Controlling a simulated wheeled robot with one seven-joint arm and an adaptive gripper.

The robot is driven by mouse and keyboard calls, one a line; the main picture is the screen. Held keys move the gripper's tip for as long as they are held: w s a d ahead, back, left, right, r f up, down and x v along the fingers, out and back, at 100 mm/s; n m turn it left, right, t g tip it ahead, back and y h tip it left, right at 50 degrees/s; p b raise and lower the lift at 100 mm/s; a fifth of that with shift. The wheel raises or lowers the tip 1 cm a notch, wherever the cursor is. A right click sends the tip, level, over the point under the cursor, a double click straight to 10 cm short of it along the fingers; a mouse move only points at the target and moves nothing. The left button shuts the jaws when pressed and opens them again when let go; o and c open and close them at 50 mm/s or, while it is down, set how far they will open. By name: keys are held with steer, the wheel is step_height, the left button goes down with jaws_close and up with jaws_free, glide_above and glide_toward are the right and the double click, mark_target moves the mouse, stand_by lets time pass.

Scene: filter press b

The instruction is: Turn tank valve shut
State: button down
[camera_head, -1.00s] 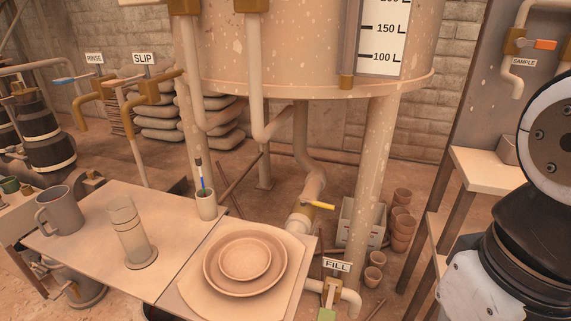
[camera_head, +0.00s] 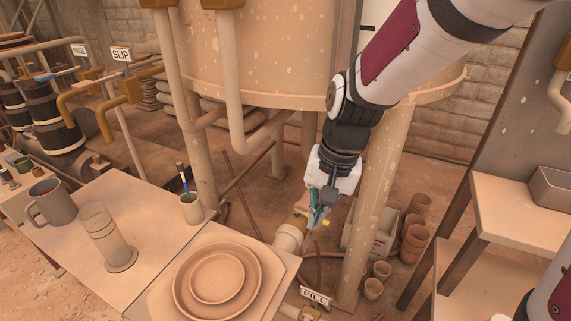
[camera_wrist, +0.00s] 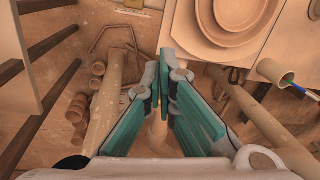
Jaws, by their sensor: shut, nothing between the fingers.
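The tank (camera_head: 260,60) is a large speckled tan drum on legs. Under it, a drain pipe ends in a brass valve (camera_head: 297,219) with a yellow lever (camera_head: 326,223), now mostly covered by my gripper. My gripper (camera_head: 315,226) points down at this valve, its fingertips next to the lever. I cannot tell whether they touch it. In the wrist view my gripper (camera_wrist: 164,60) has its teal-padded fingers together with nothing between them. A pale pipe (camera_wrist: 157,130) shows below the fingers there, and the lever is hidden.
A tank leg (camera_head: 372,210) stands close to the right of my gripper. A table with stacked plates (camera_head: 216,280) is at the lower left. A FILL sign (camera_head: 316,296) stands in front. A crate (camera_head: 362,240) and clay pots (camera_head: 413,238) are on the floor to the right.

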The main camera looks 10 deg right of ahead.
steer(key=w+d+f+m+t+h, duration=0.1)
steer(key=w+d+f+h, duration=0.1)
steer(key=w+f, duration=0.7)
steer(key=w+d+f+m+h, duration=0.1)
steer(key=w+d+f+m, duration=0.1)
steer(key=w+f, duration=0.7)
step_height(320, 180, down, 6)
steer(key=shift+d+f+t+h+b, duration=0.15)
steer(key=shift+d+t+h+b, duration=0.2)
steer(key=shift+d, duration=0.55)
steer(key=shift+w, duration=0.1)
